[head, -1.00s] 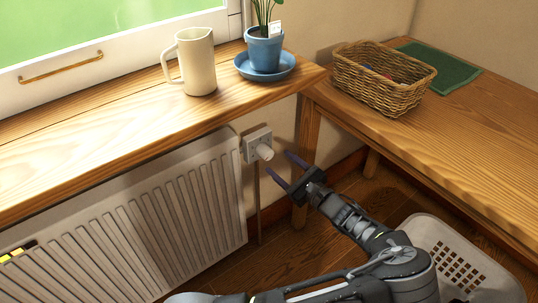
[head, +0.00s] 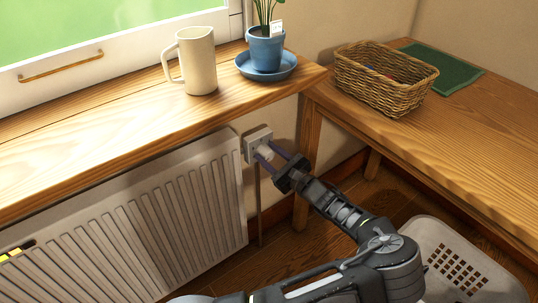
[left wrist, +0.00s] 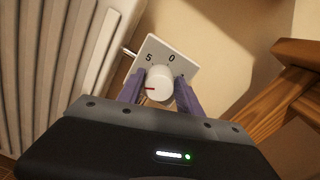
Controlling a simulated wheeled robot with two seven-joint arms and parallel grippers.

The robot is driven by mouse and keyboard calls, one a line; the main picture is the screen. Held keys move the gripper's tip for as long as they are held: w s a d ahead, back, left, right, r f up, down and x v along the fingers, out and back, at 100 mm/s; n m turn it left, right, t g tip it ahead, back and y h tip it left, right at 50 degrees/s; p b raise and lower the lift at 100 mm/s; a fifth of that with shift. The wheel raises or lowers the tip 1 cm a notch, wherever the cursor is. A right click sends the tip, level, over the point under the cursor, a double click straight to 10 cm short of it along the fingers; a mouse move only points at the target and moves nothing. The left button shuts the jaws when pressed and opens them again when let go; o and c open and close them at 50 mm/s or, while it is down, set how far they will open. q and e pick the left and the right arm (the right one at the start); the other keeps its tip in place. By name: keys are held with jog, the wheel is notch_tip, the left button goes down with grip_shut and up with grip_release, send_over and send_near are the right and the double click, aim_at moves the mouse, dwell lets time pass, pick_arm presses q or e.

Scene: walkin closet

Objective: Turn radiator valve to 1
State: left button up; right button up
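The radiator valve is a white round knob (left wrist: 159,84) on a square white plate (left wrist: 182,64). In the left wrist view a red mark on the knob points left and slightly down. The plate shows 5 at upper left and 0 at the top; the other numbers are hidden or unclear. In the head view the knob (head: 266,152) is partly covered by my fingers. My left gripper (head: 266,155) is open, with its purple fingers on either side of the knob, very close to it; I cannot tell whether they touch it. My right gripper is not in view.
The white radiator (head: 150,215) is left of the valve, under the wooden sill (head: 130,125). A wooden table leg (head: 306,165) stands close on the right. A cream jug (head: 196,65) and a potted plant (head: 265,50) stand above. A laundry basket (head: 470,265) is on the floor.

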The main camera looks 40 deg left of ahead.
pick_arm(q)
grip_shut()
jog(key=shift+n, duration=0.3)
